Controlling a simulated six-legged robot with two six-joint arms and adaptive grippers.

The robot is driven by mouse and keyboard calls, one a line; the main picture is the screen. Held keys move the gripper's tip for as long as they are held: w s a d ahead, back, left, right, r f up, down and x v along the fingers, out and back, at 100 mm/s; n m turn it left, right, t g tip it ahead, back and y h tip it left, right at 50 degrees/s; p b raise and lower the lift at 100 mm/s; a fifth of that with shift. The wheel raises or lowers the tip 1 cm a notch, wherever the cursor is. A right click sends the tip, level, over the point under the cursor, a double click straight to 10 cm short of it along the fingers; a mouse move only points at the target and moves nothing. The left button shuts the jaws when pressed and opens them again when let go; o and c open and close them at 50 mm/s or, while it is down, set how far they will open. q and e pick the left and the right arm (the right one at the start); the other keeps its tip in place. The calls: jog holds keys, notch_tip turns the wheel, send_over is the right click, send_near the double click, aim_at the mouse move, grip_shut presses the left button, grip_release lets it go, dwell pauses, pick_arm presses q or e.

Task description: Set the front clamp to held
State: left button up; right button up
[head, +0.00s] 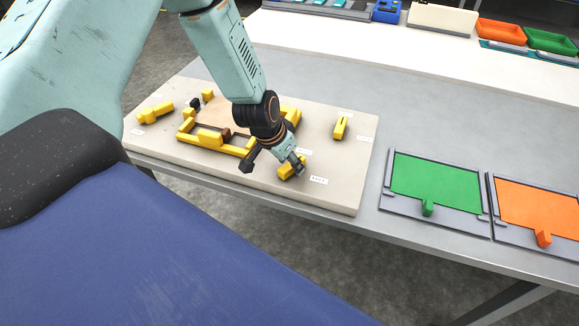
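The front clamp (289,172) is a small yellow lever piece at the front of the pale fixture board (345,170). Small white labels lie beside it, one (319,181) to its right; their print is too small to read. My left gripper (298,168) points down right at this clamp, its fingers over or against it and hiding part of it. I cannot tell whether the fingers are closed on the clamp. The clamp's exact angle is partly hidden. My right gripper is not in view.
A yellow frame (212,140) around a tan panel stands behind my gripper. Other yellow clamps sit at right (341,127) and left (155,113). Green (437,181) and orange (538,208) plates lie on the table to the right. Trays (501,31) stand at the back.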

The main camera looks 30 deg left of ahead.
pick_arm(q)
jog(key=shift+w+d+f, duration=0.15)
jog(key=shift+w+f, duration=0.15)
jog(key=shift+s, duration=0.1)
jog(key=shift+s, duration=0.1)
jog(key=shift+c, duration=0.8)
grip_shut()
